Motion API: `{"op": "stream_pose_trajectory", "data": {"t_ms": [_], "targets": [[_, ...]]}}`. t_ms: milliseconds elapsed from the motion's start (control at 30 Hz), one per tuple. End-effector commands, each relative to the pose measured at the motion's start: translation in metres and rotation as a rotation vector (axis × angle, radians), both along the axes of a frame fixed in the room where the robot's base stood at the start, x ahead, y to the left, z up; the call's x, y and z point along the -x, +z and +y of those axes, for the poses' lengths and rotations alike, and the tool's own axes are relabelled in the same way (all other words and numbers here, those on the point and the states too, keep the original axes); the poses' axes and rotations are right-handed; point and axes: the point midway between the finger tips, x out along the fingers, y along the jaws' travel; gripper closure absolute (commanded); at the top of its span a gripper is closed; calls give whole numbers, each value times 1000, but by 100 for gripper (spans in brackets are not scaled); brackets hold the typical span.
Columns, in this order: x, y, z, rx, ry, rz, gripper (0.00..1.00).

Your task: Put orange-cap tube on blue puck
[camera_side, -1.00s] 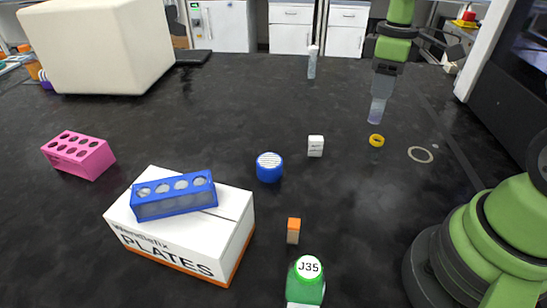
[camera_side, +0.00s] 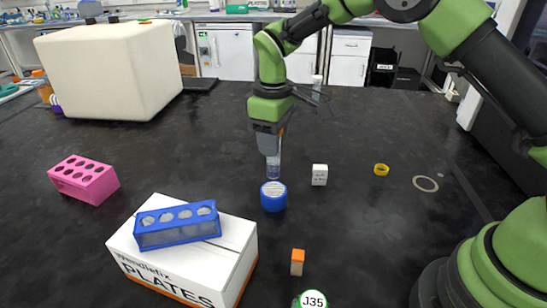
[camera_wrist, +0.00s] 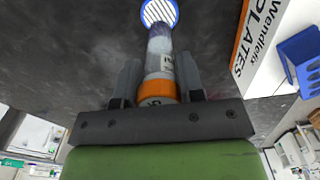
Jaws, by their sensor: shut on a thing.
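My gripper (camera_side: 270,150) is shut on the orange-cap tube (camera_side: 274,169). The clear tube hangs upright below the jaws in the side view, its cap hidden by them. In the wrist view the gripper (camera_wrist: 158,88) has a finger on each side of the orange cap (camera_wrist: 157,91), and the tube body (camera_wrist: 160,60) points away toward the puck. The blue puck (camera_side: 273,199) has a striped white top and stands on the dark bench. It also shows in the wrist view (camera_wrist: 174,17), partly behind the tube's far end. The tube's lower end is at the puck's top; I cannot tell if they touch.
A white plates box (camera_side: 215,262) bears a blue rack (camera_side: 178,238). A pink rack (camera_side: 84,183) stands left.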

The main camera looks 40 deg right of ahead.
Motion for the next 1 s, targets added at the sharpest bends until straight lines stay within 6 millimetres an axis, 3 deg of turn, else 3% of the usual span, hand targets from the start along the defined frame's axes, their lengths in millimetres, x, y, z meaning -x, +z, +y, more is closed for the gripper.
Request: {"op": "stream_pose_trajectory", "data": {"t_ms": [267,667,700,767,1000], "targets": [[1,-36,-1,1,-1,2,86],[0,-41,-1,0,0,1,86],[0,-40,-1,0,0,0,55],[0,-40,-1,0,0,0,42],[0,-40,-1,1,0,0,39]]}}
